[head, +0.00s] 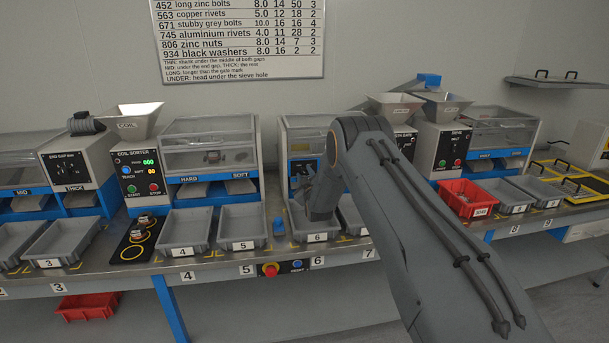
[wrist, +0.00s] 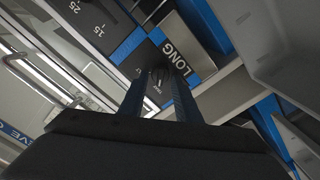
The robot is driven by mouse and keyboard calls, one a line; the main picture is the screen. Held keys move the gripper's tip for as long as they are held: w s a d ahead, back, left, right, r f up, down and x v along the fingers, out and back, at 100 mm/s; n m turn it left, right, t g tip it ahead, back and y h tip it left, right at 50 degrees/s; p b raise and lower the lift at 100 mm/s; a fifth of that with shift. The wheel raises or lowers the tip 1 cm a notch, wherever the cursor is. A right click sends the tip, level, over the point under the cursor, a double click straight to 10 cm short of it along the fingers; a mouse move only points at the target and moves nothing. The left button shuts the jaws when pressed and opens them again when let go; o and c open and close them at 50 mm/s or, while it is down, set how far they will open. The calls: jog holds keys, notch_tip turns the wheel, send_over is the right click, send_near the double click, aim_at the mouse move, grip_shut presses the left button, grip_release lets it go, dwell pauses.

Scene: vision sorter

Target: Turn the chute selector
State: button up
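The chute selector looks to be the small dark knob (wrist: 159,78) on a dark panel beside the LONG label (wrist: 180,58) in the wrist view. My gripper (wrist: 158,84) points at this panel, one finger on each side of the knob. The fingers are apart, with a narrow gap visible beside the knob; I see no clear contact. In the head view my arm reaches to the middle machine (head: 303,150) above tray 6 (head: 299,228). My arm hides the knob and the fingertips there.
A grey chute or tray wall (wrist: 285,45) is close on the right in the wrist view. In the head view, tray 5 (head: 241,243) and a small blue object (head: 278,227) are left of my arm. A red bin (head: 467,198) is to the right.

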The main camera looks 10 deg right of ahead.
jog(key=shift+w, duration=0.1)
grip_shut()
jog(key=shift+m, duration=0.3)
jog(key=m+b, duration=0.3)
jog(key=shift+d+m, duration=0.1)
jog(key=shift+m, duration=0.2)
jog(key=m+b, duration=0.2)
jog(key=m, duration=0.1)
jog(key=shift+d+m+b, duration=0.15)
jog(key=shift+m+b, duration=0.15)
jog(key=shift+b, duration=0.1)
jog(key=m+b, duration=0.2)
jog(key=m, duration=0.2)
jog(key=shift+d+b, duration=0.15)
jog(key=shift+b, duration=0.2)
jog(key=shift+d+m+b, duration=0.1)
jog(key=shift+m+b, duration=0.75)
jog(key=shift+m, duration=1.15)
jog(key=c, duration=0.7)
grip_release()
jog(key=shift+c, duration=0.2)
